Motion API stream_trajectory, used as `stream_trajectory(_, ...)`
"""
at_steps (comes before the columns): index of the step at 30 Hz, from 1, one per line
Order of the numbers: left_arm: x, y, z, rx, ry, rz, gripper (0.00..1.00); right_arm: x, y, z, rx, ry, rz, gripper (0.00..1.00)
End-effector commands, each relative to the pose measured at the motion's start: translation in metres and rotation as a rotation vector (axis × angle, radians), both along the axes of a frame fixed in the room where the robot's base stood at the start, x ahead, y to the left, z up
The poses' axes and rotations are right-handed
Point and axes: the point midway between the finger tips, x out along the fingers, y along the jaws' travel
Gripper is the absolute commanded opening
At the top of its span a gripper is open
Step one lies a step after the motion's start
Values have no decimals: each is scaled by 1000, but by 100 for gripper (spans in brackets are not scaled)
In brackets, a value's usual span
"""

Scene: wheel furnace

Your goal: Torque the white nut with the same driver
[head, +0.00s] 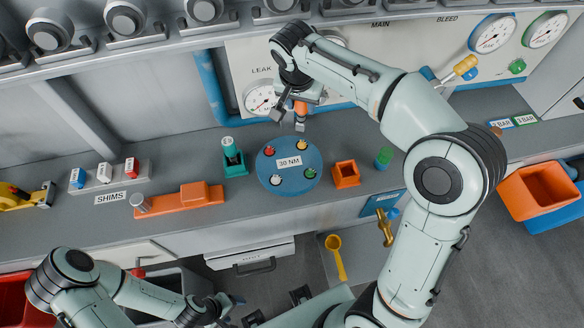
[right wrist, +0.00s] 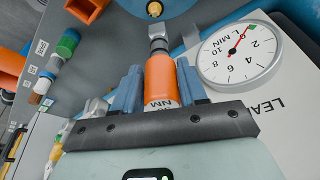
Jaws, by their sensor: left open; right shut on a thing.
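The blue disc (head: 268,172) labelled 30 NM lies on the bench. The white nut (head: 277,181) sits at its front left, with red (head: 269,151), yellow (head: 302,145) and green (head: 309,173) nuts around it. My right gripper (head: 299,104) is shut on the orange driver (head: 300,117), above the bench behind the disc. In the right wrist view the driver (right wrist: 161,80) is between the fingers, its grey tip towards the disc's edge and apart from a yellowish nut (right wrist: 154,9). My left gripper (head: 224,308) is open and empty, low in front of the bench.
A teal driver (head: 231,151) stands in a green holder left of the disc. An orange open holder (head: 346,174) is to the right, beside a green-capped cylinder (head: 384,157). The gauge panel (head: 240,70) is close behind my right gripper. An orange block (head: 190,199) lies left.

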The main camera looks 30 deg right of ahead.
Motion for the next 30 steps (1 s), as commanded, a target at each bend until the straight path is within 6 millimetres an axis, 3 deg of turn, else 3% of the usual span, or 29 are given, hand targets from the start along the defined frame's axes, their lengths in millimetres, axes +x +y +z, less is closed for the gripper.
stream_trajectory(9, -17, 0, -28, 0, 19, 0, 67, -38, 61, -3, -3, 5, 62, 0)
stream_trajectory(17, -22, 0, -38, 0, 25, 0, 67, -68, 109, -2, -8, 10, 106, 0)
stream_trajectory(22, -29, 0, -55, 0, 32, 0, 67, -68, 108, -23, -9, 12, 102, 0)
stream_trajectory(30, -30, 0, -57, 1, 34, 0, 67, -67, 108, -26, -8, 11, 102, 0)
